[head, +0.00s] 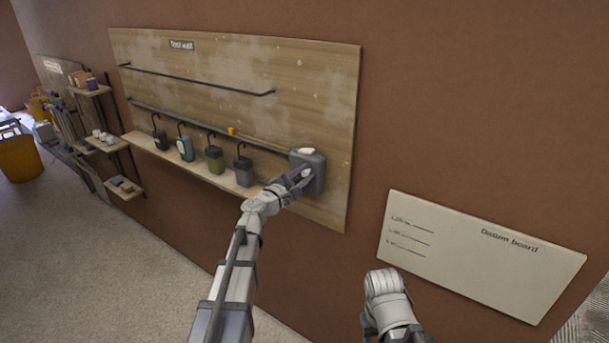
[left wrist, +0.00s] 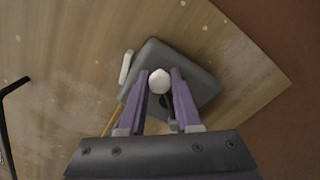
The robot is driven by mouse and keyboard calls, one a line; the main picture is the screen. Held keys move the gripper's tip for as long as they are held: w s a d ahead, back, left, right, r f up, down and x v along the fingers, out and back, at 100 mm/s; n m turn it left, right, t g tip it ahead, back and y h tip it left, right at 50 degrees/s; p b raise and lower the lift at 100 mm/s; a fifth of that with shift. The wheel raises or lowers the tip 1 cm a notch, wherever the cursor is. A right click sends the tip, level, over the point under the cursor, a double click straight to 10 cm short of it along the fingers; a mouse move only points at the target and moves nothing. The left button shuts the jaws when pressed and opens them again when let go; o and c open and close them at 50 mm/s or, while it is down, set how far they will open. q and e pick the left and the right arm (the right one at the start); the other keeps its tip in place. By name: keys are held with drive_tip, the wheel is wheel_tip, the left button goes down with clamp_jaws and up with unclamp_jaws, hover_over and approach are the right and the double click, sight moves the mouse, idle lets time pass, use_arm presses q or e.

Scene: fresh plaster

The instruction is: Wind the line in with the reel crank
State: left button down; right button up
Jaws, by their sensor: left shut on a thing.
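The reel (head: 316,170) is a grey box with rounded corners at the right end of the wooden tool wall. It also shows in the left wrist view (left wrist: 200,62). My left gripper (head: 303,176) is at its front face. In the left wrist view, the purple fingers are shut on a pale round knob (left wrist: 159,80), which looks like the crank's handle. Part of a dark crank arm shows below the knob; the rest is hidden. A thin yellow line (head: 262,138) runs from the reel leftward to a small orange piece (head: 231,131).
Several hanging tools (head: 214,157) line the ledge left of the reel. Dark rails (head: 195,78) cross the tool wall (head: 320,90). A pale datum board (head: 470,255) is on the wall to the right. Shelves (head: 105,143) and a yellow bin (head: 18,160) stand far left.

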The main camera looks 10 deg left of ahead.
use_arm(q)
drive_tip(key=c, duration=0.6)
unclamp_jaws()
drive_tip(key=v, duration=0.7)
drive_tip(key=shift+s+a, duration=0.15)
drive_tip(key=shift+s, duration=0.2)
